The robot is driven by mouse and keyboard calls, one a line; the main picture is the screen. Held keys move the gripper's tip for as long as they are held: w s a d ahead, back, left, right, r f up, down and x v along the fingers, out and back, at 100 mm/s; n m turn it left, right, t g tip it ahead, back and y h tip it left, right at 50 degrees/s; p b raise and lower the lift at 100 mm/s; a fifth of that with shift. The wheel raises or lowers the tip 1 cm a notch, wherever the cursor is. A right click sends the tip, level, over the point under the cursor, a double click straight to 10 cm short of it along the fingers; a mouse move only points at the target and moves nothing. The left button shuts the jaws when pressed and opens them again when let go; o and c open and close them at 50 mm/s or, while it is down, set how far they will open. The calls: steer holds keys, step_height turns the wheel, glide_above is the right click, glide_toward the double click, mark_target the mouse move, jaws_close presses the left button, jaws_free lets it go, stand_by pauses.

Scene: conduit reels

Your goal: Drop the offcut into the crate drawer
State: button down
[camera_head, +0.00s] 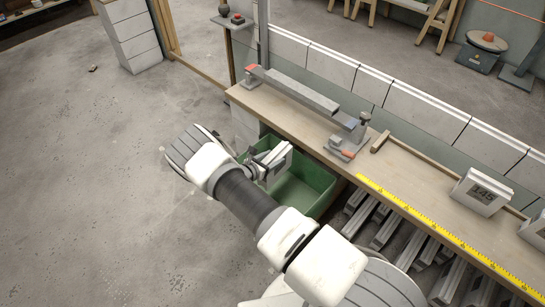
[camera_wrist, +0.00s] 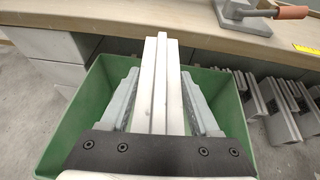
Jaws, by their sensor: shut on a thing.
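The offcut (camera_head: 279,153) is a short white channel-like length. My gripper (camera_head: 268,166) is shut on it and holds it above the green crate drawer (camera_head: 314,181), towards the crate's left side in the head view. In the wrist view the offcut (camera_wrist: 153,85) runs forward between the grey fingers of my gripper (camera_wrist: 160,100). The green crate (camera_wrist: 85,105) shows around and below the fingers, open at the top. The far end of the offcut overlaps the bench edge in the wrist view. My wrist and fingers hide much of the crate floor.
The wooden bench (camera_head: 430,183) stands just beyond the crate, carrying a long grey bar tool (camera_head: 305,94), a clamp with an orange handle (camera_head: 346,153) and a yellow measuring tape (camera_head: 425,226). Several grey lengths (camera_head: 385,230) are stored under the bench.

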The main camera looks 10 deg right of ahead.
steer(key=shift+w+f, duration=0.1)
steer(key=shift+f, duration=0.3)
steer(key=shift+c, duration=1.6)
jaws_free()
steer(key=shift+o, duration=1.4)
steer(key=shift+f, duration=0.2)
steer(key=shift+s+a+r, duration=0.25)
steer(key=shift+s+a, duration=0.05)
steer(key=shift+s, duration=0.05)
steer(key=p+v, duration=0.4)
steer(key=v, duration=1.2)
steer(key=shift+s+a+r, duration=0.15)
steer(key=shift+s, duration=0.1)
